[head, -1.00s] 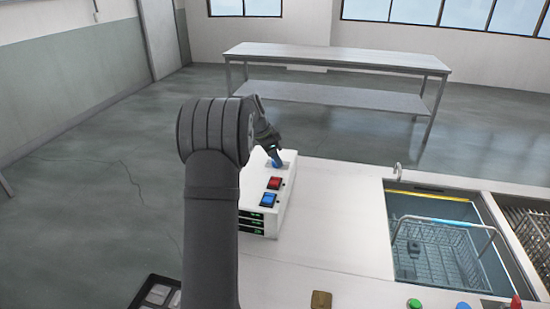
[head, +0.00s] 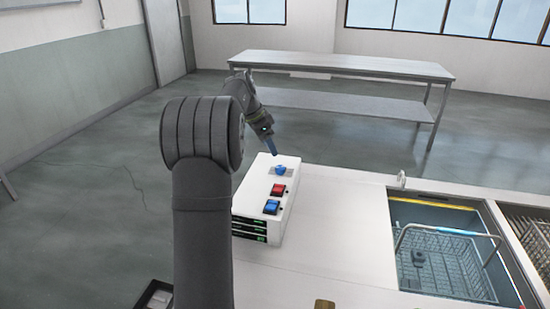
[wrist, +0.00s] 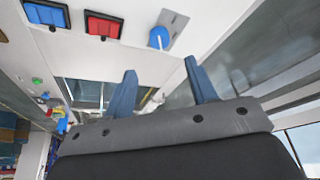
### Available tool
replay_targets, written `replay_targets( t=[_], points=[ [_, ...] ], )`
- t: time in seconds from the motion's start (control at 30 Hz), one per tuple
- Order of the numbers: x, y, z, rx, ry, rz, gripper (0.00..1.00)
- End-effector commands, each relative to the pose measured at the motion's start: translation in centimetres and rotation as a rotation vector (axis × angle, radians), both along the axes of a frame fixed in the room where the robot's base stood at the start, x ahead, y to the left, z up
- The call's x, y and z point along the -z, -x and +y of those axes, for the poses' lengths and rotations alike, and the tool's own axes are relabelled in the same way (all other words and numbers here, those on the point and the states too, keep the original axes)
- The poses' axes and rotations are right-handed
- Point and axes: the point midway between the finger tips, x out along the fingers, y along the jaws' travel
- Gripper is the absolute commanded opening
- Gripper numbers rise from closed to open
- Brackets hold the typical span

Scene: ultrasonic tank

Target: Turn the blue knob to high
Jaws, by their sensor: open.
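The blue knob (head: 281,170) sits on a grey plate at the far end of the top of a white control box (head: 262,228). In the wrist view the knob (wrist: 159,38) has a pale pointer mark on its plate (wrist: 172,20), and I cannot read any labels. My gripper (head: 273,156) is above and just behind the knob, apart from it. In the wrist view its two blue fingers (wrist: 158,82) are spread with nothing between them, and the knob is beyond the tips.
A red rocker switch (head: 278,190) and a blue rocker switch (head: 271,207) sit nearer on the same box. To the right is a tank (head: 393,240) with a wire basket (head: 440,268). The white bench top (head: 335,235) between them is mostly clear.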

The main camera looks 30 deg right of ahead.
Motion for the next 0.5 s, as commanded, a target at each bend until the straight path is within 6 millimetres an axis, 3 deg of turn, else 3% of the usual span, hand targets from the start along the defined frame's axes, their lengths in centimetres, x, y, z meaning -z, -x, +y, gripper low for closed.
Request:
replay_targets(
  t=[0.2,0.5],
  points=[
    [-4.5,-0.3,1.9,-0.001,0.001,-0.003,0.52],
    [-7.2,-0.5,3.0,-0.001,0.000,-0.001,0.52]
  ],
)
